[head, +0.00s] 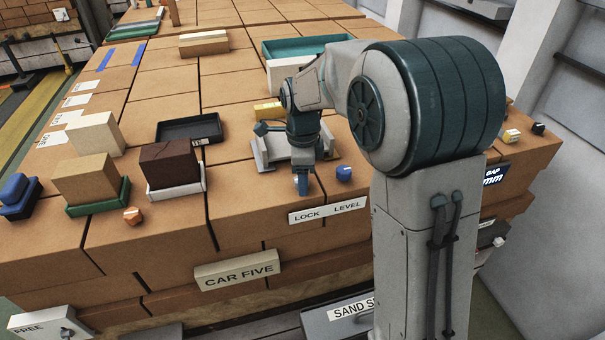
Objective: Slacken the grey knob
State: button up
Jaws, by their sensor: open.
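My gripper (301,184) points down at the front edge of the brick stack, just above the LOCK label (307,215). Its fingers are small here and hide what lies right behind or between them. No grey knob shows clearly at the LOCK spot; I cannot tell whether the fingers are around one or touching it. A blue knob (343,173) sits just right of the gripper, above the LEVEL label (348,206). A small grey knob (67,333) shows on the white FREE box (40,322) at the bottom left.
A grey metal fixture (263,152) stands close behind the gripper. To the left are a dark brown brick in a white tray (176,192), an orange knob (132,216), a tan brick on a green tray (98,209) and a black tray (162,132). A CAR FIVE plate (237,270) hangs in front.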

jog(key=c, duration=1)
